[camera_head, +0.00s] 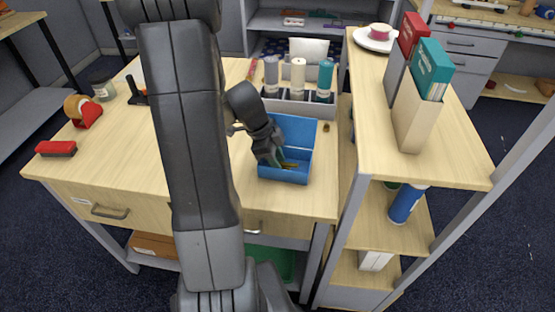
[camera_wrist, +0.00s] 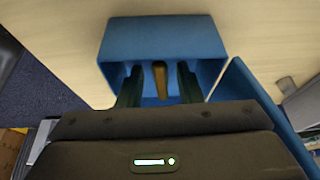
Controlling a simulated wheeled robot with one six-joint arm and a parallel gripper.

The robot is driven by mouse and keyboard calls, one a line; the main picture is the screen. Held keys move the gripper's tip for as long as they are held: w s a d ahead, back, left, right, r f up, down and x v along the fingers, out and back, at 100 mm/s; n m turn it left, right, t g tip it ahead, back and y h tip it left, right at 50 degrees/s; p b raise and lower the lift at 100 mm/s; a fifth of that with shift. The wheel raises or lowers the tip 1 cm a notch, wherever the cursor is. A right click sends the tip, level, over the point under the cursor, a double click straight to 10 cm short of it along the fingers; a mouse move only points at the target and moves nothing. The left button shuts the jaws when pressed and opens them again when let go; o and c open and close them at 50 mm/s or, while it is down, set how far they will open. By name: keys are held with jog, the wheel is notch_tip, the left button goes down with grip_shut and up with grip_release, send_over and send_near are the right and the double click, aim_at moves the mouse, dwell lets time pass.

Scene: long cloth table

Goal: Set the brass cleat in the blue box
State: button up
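The blue box (camera_head: 284,175) stands on the wooden table near its front right, with its lid (camera_head: 293,127) open. It also shows in the wrist view (camera_wrist: 165,38). My gripper (camera_head: 274,160) points down into the box. In the wrist view its two dark fingers (camera_wrist: 160,82) are apart inside the box. The brass cleat (camera_wrist: 160,80) is inside the box between the fingers, with a gap on each side. In the head view a bit of brass colour (camera_head: 291,165) shows beside the fingers; the rest is hidden by my gripper.
A grey holder with several bottles (camera_head: 298,75) stands behind the box. A small brownish piece (camera_head: 326,127) lies right of the lid. A red brush (camera_head: 56,148) and a tape dispenser (camera_head: 84,112) are at the left. A shelf with binders (camera_head: 432,70) stands at the right.

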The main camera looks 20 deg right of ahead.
dwell(0.3)
jog(key=shift+r+p, duration=0.25)
jog(key=shift+p, duration=0.1)
jog(key=v, duration=1.2)
jog(key=shift+f, duration=0.15)
dwell(0.3)
